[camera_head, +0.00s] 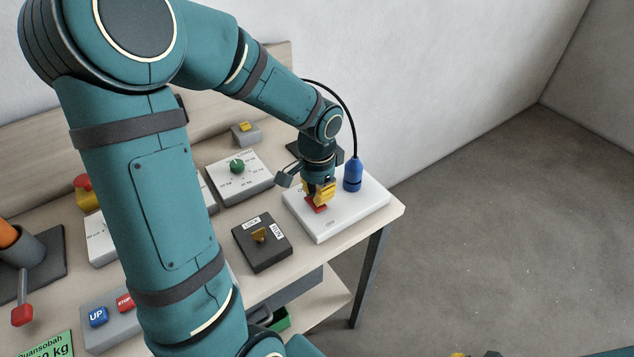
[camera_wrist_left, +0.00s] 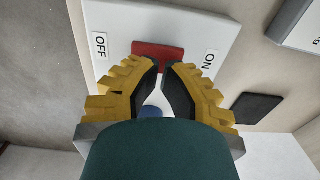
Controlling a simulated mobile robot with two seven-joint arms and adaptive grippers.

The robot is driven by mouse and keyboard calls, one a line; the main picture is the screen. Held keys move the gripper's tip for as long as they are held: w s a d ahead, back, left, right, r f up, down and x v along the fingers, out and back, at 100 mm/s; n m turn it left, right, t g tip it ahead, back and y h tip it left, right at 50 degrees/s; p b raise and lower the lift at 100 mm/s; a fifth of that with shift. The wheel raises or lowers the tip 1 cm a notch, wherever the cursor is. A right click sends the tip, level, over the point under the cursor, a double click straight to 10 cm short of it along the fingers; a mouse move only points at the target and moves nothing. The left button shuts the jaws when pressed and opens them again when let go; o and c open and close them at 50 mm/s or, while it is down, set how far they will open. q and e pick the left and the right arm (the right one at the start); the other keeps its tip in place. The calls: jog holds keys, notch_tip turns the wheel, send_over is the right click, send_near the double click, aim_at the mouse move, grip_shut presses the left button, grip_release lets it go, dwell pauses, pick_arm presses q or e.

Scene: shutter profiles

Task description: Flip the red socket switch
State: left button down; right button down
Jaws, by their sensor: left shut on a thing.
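The red socket switch (camera_head: 316,208) sits on a white socket box (camera_head: 345,222) at the right end of the table. In the left wrist view the red switch (camera_wrist_left: 150,50) lies between the OFF label (camera_wrist_left: 100,47) and the ON label (camera_wrist_left: 209,60). My left gripper (camera_head: 318,199) points down, its yellow fingers shut on the switch. In the left wrist view the fingertips (camera_wrist_left: 166,66) partly cover it. Which way the switch is tilted I cannot tell. Only a sliver of my right gripper (camera_head: 474,355) shows at the bottom edge.
A blue plug (camera_head: 353,174) with a black cable stands in the box close to my left gripper. A black lock box (camera_head: 262,257) and a dial box with a green knob (camera_head: 240,180) are nearby. The table's right edge is close; open floor lies beyond.

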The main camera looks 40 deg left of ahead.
pick_arm(q)
jog(key=shift+f, duration=0.3)
jog(key=shift+a+f+h+p, duration=0.15)
jog(key=shift+h+p, duration=0.45)
jog(key=shift+p, duration=0.65)
jog(key=shift+f, duration=0.25)
